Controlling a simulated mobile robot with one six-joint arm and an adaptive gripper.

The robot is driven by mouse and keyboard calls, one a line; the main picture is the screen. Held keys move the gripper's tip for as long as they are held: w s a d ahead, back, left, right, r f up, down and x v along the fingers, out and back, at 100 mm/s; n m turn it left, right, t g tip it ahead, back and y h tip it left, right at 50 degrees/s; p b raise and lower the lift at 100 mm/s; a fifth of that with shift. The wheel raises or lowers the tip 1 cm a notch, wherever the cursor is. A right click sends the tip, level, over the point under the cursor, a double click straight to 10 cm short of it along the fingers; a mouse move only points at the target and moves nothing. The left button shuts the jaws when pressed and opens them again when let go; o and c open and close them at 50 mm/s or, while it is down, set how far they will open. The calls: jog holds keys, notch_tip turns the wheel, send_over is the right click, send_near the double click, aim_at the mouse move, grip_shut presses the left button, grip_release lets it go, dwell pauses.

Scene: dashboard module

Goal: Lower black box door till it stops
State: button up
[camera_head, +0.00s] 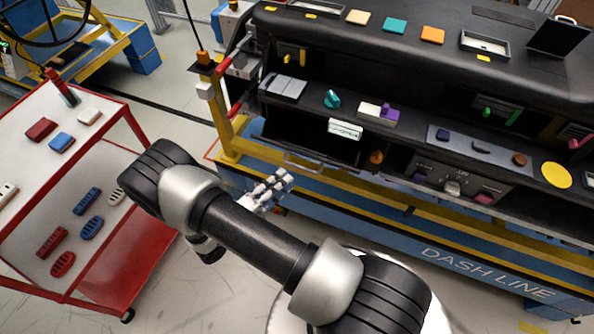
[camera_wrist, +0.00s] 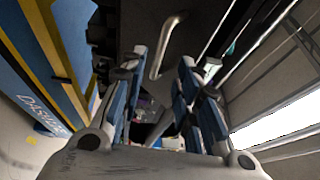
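The black box door (camera_wrist: 200,22) is a dark panel with a curved metal bar handle in the wrist view. In the head view, the handle (camera_head: 309,164) shows at the lower front of a dark open compartment (camera_head: 300,136) at the dashboard's lower left. The door's exact angle is hard to tell. My gripper (camera_head: 284,180) is just below and left of the handle in the head view. In the wrist view my gripper (camera_wrist: 163,58) has its fingers apart, with the handle's near end showing between or just beyond them. Contact cannot be told.
The dashboard (camera_head: 395,70) carries small coloured parts on its shelves. A yellow and blue frame (camera_head: 400,215) runs beneath it, close to my gripper. A red trolley (camera_head: 125,165) with coloured parts stands at the left. Floor shows between trolley and frame.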

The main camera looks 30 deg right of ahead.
jog(key=x, duration=0.6)
jog(key=shift+d+b, duration=0.2)
jog(key=shift+b, duration=0.25)
jog(key=shift+w, duration=0.1)
grip_shut()
